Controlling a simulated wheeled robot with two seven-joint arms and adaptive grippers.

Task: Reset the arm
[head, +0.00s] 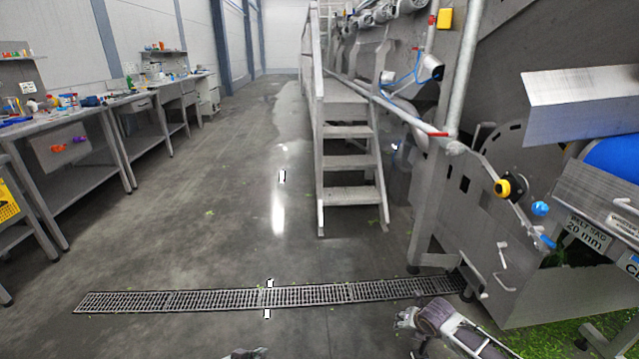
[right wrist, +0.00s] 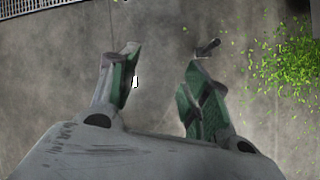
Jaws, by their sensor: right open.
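My right arm comes in at the bottom right of the head view, with its gripper (head: 405,320) low over the wet concrete floor, just in front of the floor drain. In the right wrist view the right gripper (right wrist: 158,85) is open. Its two fingers with green inner pads stand apart, and only bare floor shows between them. A small grey part at the bottom edge of the head view looks like the tip of my left gripper (head: 245,354); too little shows to tell its state.
A drain grate (head: 270,296) crosses the floor. Metal steps (head: 348,165) stand ahead. A large machine with a yellow-and-black button (head: 502,188) fills the right side, with scattered greens (head: 575,335) below it. Workbenches (head: 75,160) line the left. The middle floor is clear.

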